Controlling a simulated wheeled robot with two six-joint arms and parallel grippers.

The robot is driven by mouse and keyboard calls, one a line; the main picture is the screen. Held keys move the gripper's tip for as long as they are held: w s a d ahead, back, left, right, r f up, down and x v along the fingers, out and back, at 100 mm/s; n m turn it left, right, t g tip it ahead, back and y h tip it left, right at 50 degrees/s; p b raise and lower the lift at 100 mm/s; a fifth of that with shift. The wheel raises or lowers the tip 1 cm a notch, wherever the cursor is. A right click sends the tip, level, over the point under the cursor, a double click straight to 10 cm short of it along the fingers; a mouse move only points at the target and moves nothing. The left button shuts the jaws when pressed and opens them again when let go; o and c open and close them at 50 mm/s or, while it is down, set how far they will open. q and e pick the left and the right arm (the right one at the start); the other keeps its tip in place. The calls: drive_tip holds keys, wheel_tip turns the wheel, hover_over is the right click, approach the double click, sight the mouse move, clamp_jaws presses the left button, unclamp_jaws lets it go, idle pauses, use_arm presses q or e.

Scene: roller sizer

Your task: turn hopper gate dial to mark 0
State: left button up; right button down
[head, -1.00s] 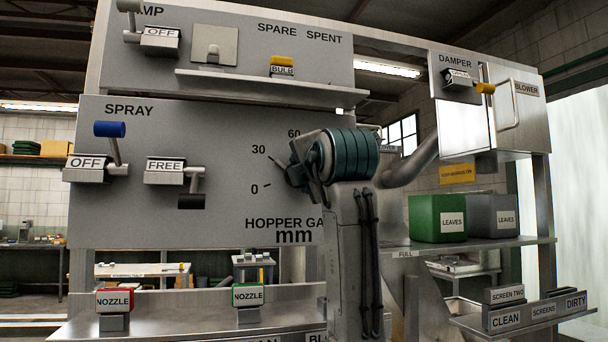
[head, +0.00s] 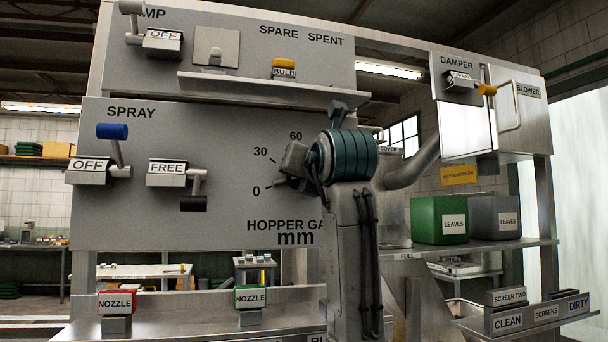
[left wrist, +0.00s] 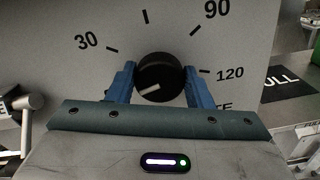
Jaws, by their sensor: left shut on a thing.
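The hopper gate dial (left wrist: 160,77) is a round black knob with a white pointer line, seen in the left wrist view. My left gripper (left wrist: 159,86) is shut on it, with one blue finger on each side. The pointer line lies in the lower left of the knob and slants down to the left. The scale prints 30, 90 and 120 show around it there; the 0 mark is not visible in that view. In the head view the 0 mark (head: 256,191) shows left of my left gripper (head: 290,165), which hides the knob. My right gripper is in neither view.
Left of the scale on the same panel are the FREE lever (head: 197,183) and the blue-handled spray lever (head: 113,133). A shelf (head: 260,85) juts out above. A green leaves bin (head: 425,219) stands to the right of my arm. Nozzle blocks sit on the ledge below.

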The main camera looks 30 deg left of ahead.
use_arm(q)
drive_tip(key=shift+f+n, duration=0.15)
drive_tip(key=shift+n, duration=0.45)
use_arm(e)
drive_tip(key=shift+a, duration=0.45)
use_arm(q)
drive_tip(key=o, duration=1)
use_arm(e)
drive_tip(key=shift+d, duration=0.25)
use_arm(q)
drive_tip(key=shift+s+d, duration=0.1)
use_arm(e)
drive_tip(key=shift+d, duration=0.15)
